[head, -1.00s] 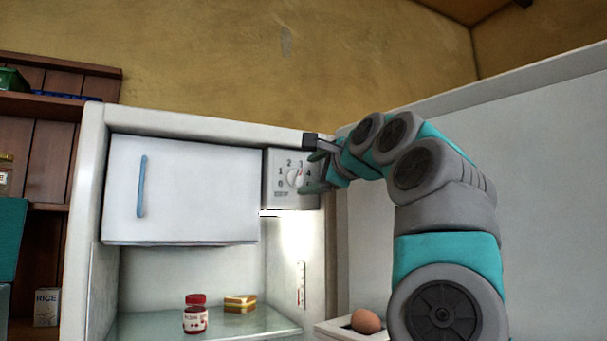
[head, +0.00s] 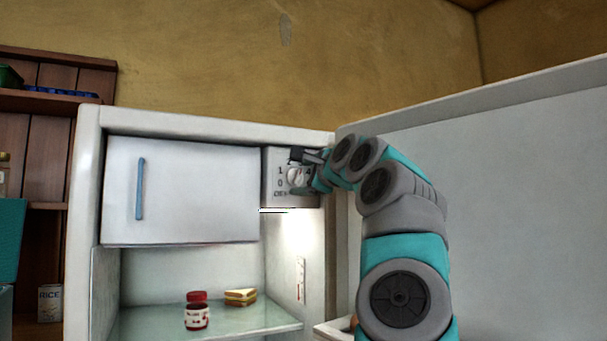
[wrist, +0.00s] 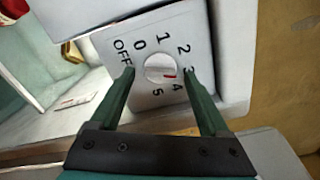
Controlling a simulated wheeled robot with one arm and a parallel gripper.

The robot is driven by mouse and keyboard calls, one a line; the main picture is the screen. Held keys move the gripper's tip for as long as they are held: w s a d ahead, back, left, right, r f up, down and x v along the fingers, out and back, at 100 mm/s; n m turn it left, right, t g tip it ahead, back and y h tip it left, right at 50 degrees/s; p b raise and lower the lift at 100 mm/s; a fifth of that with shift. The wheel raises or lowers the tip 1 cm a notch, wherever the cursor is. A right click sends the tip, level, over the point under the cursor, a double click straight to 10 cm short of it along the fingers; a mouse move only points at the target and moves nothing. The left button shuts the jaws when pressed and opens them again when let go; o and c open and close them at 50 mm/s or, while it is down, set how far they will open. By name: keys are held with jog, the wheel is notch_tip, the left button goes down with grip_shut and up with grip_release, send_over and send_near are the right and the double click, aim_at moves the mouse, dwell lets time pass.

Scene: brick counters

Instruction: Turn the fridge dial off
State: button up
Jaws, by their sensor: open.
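The fridge dial (head: 294,177) is a round white knob on a grey panel (head: 270,160) inside the open fridge (head: 88,200), right of the freezer door. In the wrist view the dial (wrist: 158,67) is ringed by OFF and the numbers 0 to 5. Its red mark points toward 3 and 4. My gripper (head: 300,172) is open in front of the panel. In the wrist view my gripper (wrist: 157,74) has one finger on each side of the dial; I cannot tell whether they touch it. The OFF label is partly beside the left finger.
The freezer door (head: 190,190) with a blue handle is closed. A red-lidded jar (head: 197,315) and a sandwich (head: 240,297) stand on the glass shelf below. The open fridge door (head: 500,200) is at the right, behind my arm.

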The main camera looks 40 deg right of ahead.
grip_shut()
dwell(0.5)
